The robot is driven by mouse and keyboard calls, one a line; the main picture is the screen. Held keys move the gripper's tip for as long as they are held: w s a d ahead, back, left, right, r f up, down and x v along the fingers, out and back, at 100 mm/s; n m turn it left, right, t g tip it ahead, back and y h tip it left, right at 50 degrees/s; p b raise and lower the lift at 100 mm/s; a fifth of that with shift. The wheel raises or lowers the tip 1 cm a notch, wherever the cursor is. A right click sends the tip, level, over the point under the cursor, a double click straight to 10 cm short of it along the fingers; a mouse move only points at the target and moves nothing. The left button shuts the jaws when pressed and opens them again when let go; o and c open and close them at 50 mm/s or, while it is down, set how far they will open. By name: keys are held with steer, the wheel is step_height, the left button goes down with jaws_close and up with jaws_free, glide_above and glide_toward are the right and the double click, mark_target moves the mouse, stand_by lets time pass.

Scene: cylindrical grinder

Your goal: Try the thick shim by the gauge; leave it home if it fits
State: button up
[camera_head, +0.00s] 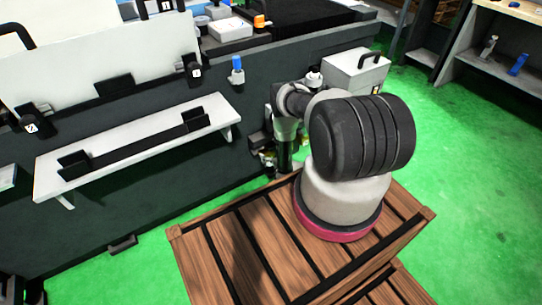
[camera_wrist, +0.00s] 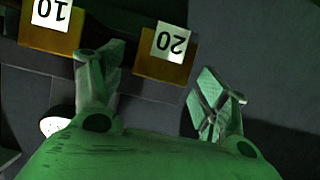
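In the wrist view, a brass-coloured block (camera_wrist: 160,71) bears a white tag reading 20, upside down. A second brass-coloured block (camera_wrist: 40,38) with an upside-down 10 tag is to its left, cut by the top edge. Both sit against a dark surface. My gripper (camera_wrist: 165,72) is open, its fingers apart, with the 20 block in the picture between and beyond the fingertips. I see nothing held; contact cannot be told. In the head view, my arm hides most of my gripper beside the dark machine front. I cannot identify the gauge.
A white shelf (camera_head: 120,138) with a black holder (camera_head: 134,146) projects from the dark machine front (camera_head: 150,215), left of my arm. A white box (camera_head: 356,70) with a black handle stands behind my arm. The green floor (camera_head: 470,170) is open at the right.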

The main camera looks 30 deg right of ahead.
steer(key=v, duration=1.2)
stand_by(0.4)
